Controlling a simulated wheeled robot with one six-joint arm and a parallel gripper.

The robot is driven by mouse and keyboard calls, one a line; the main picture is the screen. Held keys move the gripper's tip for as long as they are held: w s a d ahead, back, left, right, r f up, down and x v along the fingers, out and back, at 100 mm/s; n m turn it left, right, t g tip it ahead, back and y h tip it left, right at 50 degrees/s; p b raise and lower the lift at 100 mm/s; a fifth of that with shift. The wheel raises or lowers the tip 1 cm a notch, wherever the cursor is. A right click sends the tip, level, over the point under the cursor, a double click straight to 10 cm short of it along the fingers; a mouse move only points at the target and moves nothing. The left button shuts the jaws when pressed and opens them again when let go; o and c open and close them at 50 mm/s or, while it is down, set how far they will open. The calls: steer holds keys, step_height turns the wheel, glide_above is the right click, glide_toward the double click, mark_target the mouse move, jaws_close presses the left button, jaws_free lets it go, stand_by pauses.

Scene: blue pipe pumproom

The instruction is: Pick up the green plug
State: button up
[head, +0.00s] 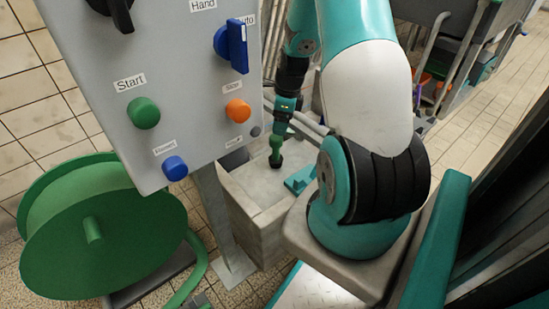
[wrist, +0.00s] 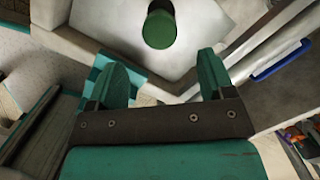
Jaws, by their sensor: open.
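The green plug (wrist: 160,29) is a short round cylinder at the top middle of the wrist view, on a pale grey surface. My gripper (wrist: 160,72) is open, with its two teal fingers spread and a clear gap between them. The plug lies beyond the fingertips, roughly in line with the gap, and is not between them. In the head view, a green piece with a dark lower end (head: 276,148) shows just below my wrist over the concrete block. It looks like the plug, but I cannot tell where my fingertips end there.
A grey control panel (head: 190,105) on a post stands left of my arm. A green hose reel (head: 93,230) is at lower left. A pale concrete block (head: 262,220) stands below my wrist, with a teal piece (head: 300,180) at its right.

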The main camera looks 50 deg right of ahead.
mark_target(275, 141)
steer(key=f+b, duration=0.1)
steer(key=f, duration=0.2)
steer(key=w+f+b, duration=0.1)
steer(key=f+b, duration=0.1)
steer(key=f, duration=0.1)
steer(key=a+f+b, duration=0.1)
steer(key=f+b, duration=0.1)
steer(key=shift+w+f, duration=0.25)
steer(key=shift+f, duration=0.15)
steer(key=shift+r, duration=0.1)
steer(key=c, duration=1.1)
